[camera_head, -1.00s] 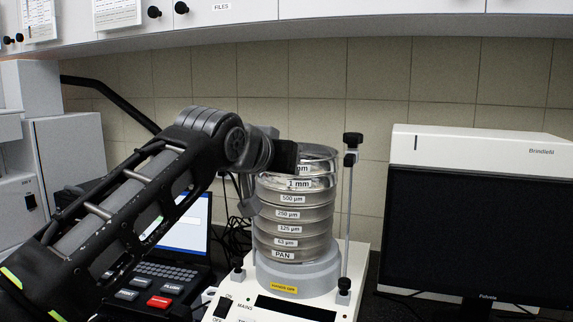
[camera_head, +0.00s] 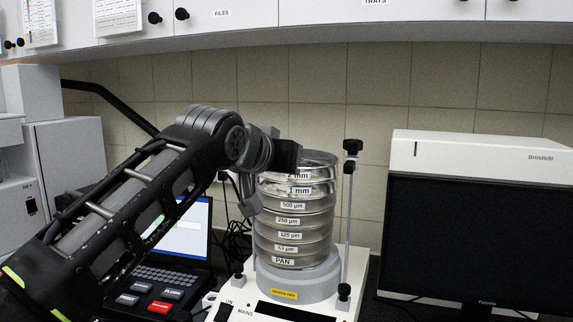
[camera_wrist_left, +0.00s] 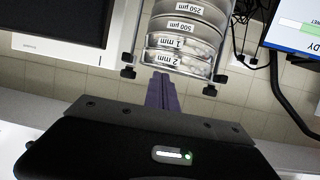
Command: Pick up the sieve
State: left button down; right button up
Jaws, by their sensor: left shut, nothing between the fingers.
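A stack of round metal sieves stands on the shaker (camera_head: 297,280), with labels from PAN at the bottom up to 2 mm. The top sieve (camera_head: 318,172), marked 2 mm, sits on the 1 mm sieve (camera_head: 315,187). It also shows upside down in the left wrist view (camera_wrist_left: 190,63). My left gripper (camera_head: 287,155) is at the upper left of the stack and hides part of the top sieve's rim. Its purple fingers (camera_wrist_left: 163,86) are shut and empty, pointing toward the 2 mm sieve. I cannot tell whether they touch it. My right gripper is not in view.
Clamp rods with black knobs (camera_head: 352,147) flank the stack. A laptop (camera_head: 183,240) and a keypad (camera_head: 155,290) are at the left. White cabinets (camera_head: 330,13) hang above.

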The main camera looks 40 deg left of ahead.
pick_arm(q)
jog(key=s+d+b, duration=0.2)
jog(key=s+d, duration=0.1)
jog(key=s, duration=0.8)
jog(key=shift+s+d+r+b, duration=0.25)
jog(key=shift+s+r+b, duration=0.05)
jog(key=shift+s+r, duration=0.1)
jog(key=c, duration=2.1)
grip_release()
